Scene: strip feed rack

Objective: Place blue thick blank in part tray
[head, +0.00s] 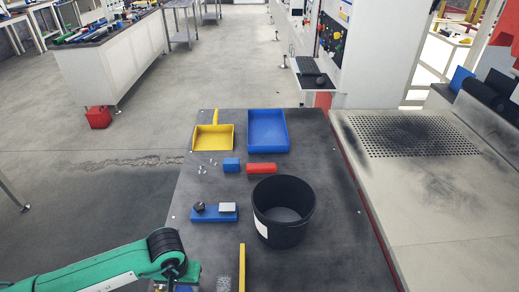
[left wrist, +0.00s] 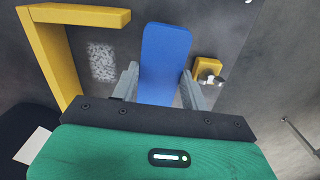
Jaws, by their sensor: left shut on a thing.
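My left gripper (left wrist: 160,82) is shut on a long blue blank (left wrist: 166,48), which sticks out beyond the two fingers in the left wrist view. In the head view my left gripper (head: 180,284) is at the bottom edge, low over the near left part of the table, and only a sliver of the blank shows. I cannot tell whether the blank touches the table. A blue tray (head: 268,148), taken as the part tray, lies at the table's far end, well away from the gripper. It looks empty. My right gripper is not in view.
A black bucket (head: 283,225) stands mid-table. Left of it is a blue fixture (head: 213,215). Beyond are a blue block (head: 231,165), a red block (head: 262,168), a yellow dustpan (head: 212,138) and small scraps. A yellow bar (head: 242,268) is right of the gripper.

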